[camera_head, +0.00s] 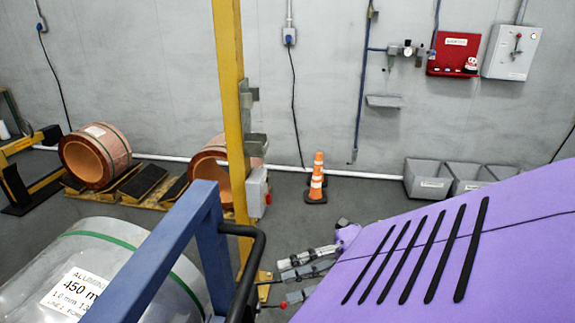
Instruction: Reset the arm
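My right gripper (284,284) shows low in the middle of the head view, at the left edge of a large purple surface. Its grey fingers point left and stand apart, with no object seen between them. The purple surface hides much of the gripper's rear and the arm behind it. My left gripper and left arm are not in view.
The purple surface (415,265) with black slots fills the lower right. A blue frame (150,265) and a yellow post (230,85) stand at left and centre. An aluminium coil (55,255) is at lower left. Copper coils (95,155), a cone (316,178) and grey bins (428,180) stand behind.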

